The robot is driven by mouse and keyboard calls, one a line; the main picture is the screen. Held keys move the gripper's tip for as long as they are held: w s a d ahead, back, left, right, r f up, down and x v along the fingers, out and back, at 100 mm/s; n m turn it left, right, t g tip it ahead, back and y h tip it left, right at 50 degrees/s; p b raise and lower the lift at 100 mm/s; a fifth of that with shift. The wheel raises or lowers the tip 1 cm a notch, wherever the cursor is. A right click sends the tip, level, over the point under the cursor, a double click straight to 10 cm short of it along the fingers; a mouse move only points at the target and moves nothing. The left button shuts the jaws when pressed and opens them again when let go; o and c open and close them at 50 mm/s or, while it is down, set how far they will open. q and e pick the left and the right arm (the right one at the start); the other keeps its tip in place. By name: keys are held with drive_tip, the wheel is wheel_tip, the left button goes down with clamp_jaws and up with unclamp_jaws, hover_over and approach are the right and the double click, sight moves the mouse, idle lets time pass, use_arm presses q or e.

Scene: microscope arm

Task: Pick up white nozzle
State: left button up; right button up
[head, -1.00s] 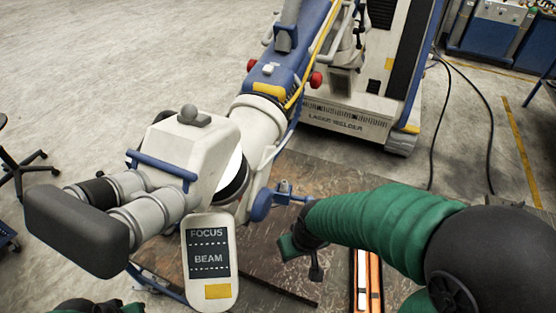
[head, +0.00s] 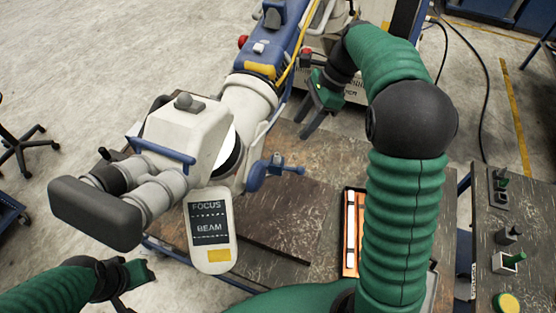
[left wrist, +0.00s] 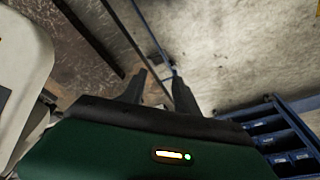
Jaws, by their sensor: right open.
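My right gripper (head: 312,120) is open and empty in the head view, at the upper middle, right of the microscope tube and above the far side of the work table. My left gripper (head: 142,285) is at the lower left of the head view, beside the microscope head. Its two fingers stand apart with nothing between them in the left wrist view (left wrist: 160,88). Small fittings stand on the side bench at the right: a green-topped one with a white base (head: 511,262) and a dark one (head: 508,236). I cannot tell which is the white nozzle.
The microscope head (head: 185,140) and its control panel (head: 210,230) fill the left middle. The side bench (head: 485,265) also carries a yellow button (head: 507,302).

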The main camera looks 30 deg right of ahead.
drive_tip(key=p, duration=0.1)
hover_over(278, 153)
drive_tip(key=s+d, duration=0.2)
drive_tip(key=d, duration=0.1)
wheel_tip(278, 153, down, 7)
drive_tip(key=shift+w+a+f+p, duration=0.2)
drive_tip(key=shift+w+a+p, duration=0.1)
drive_tip(key=shift+w+a, duration=0.05)
drive_tip(key=shift+w+a+f+p, duration=0.2)
drive_tip(key=shift+a+f+p, duration=0.2)
drive_tip(key=shift+f+p, duration=0.15)
drive_tip(key=shift+w+a+f+p, duration=0.2)
drive_tip(key=shift+a+f+p, duration=0.2)
drive_tip(key=shift+p, duration=0.15)
drive_tip(key=shift+d+x, duration=0.2)
drive_tip(key=shift+x, duration=0.9)
drive_tip(key=shift+f, duration=0.2)
clamp_jaws()
